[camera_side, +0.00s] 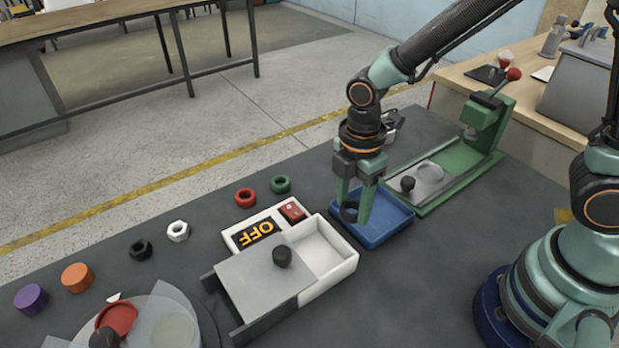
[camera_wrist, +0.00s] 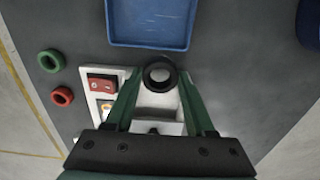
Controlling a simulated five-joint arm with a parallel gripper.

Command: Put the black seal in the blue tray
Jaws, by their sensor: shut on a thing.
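The black seal (camera_side: 348,214) is a dark ring held between the two green fingers of my gripper (camera_side: 354,211). In the wrist view the ring (camera_wrist: 147,75) sits between the fingertips (camera_wrist: 157,84), with its hole facing the camera. The blue tray (camera_side: 398,233) is shallow and stands on the dark table. In the side view the fingers and seal overlap its left part. In the wrist view the tray (camera_wrist: 150,46) is ahead of the ring and apart from it, and the ring shows over the white box's end. Its height is hard to judge.
A white box (camera_side: 343,265) with a partly open grey lid (camera_side: 262,290) stands left of the tray. An OFF panel (camera_side: 258,233) adjoins it. A green fixture (camera_side: 462,165) is right of the tray. Red (camera_side: 245,197) and green (camera_side: 281,184) rings lie on the table behind the panel.

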